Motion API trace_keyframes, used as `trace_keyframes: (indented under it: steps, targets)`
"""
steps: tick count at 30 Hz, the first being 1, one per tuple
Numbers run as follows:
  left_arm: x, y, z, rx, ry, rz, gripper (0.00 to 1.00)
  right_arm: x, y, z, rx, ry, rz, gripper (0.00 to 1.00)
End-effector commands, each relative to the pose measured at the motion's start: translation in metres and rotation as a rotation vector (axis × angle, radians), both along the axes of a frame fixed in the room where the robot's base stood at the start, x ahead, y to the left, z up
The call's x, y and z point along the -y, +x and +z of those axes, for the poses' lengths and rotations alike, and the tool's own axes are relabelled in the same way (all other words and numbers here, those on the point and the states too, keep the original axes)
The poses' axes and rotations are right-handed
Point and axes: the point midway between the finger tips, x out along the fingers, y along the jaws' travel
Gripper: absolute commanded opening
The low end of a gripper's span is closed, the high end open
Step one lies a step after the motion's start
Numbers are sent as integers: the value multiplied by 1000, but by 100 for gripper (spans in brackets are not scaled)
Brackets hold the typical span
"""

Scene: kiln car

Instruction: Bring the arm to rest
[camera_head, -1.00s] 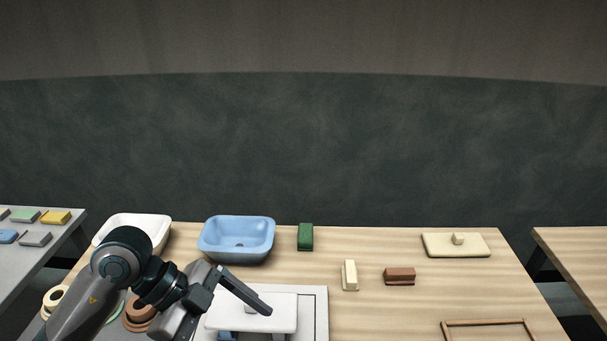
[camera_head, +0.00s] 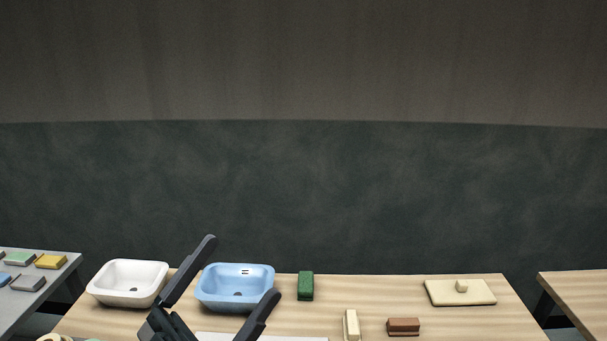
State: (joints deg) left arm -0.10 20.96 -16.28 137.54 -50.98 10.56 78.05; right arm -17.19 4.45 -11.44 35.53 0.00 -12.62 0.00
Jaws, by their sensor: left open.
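My left gripper (camera_head: 228,273) is at the bottom left of the head view. Its two dark fingers are spread wide apart and point up, with nothing between them that I can see held. The fingers overlap the blue basin (camera_head: 212,300) and the gap beside the white basin (camera_head: 128,283) in the picture. Most of my left arm is below the frame. My right gripper does not show.
A wooden table (camera_head: 370,286) carries a green block (camera_head: 306,286), a cream block (camera_head: 351,325), a brown block (camera_head: 403,327) and a cream slab with a knob (camera_head: 460,292). A grey table (camera_head: 60,276) with coloured tiles stands left. Another wooden table (camera_head: 580,293) stands right.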

Motion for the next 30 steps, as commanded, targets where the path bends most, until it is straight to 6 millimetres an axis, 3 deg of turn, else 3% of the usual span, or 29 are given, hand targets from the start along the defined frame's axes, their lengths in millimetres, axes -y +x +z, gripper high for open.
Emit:
trace_keyframes:
  steps: [5,7,11,14,20,24,30]
  targets:
    - [-56,38,-46,-220,-86,299,100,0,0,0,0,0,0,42]
    - [-76,48,-74,-326,-89,408,100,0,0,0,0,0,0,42]
    - [-109,55,-138,-548,-52,584,100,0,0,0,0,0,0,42]
    - [-129,47,-194,-737,16,691,100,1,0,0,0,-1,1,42]
    - [-147,-3,-308,-1129,231,796,100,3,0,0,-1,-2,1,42]
    - [-147,-55,-371,-1371,411,780,100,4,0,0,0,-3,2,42]
    - [-138,-117,-419,-1583,602,697,100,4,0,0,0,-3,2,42]
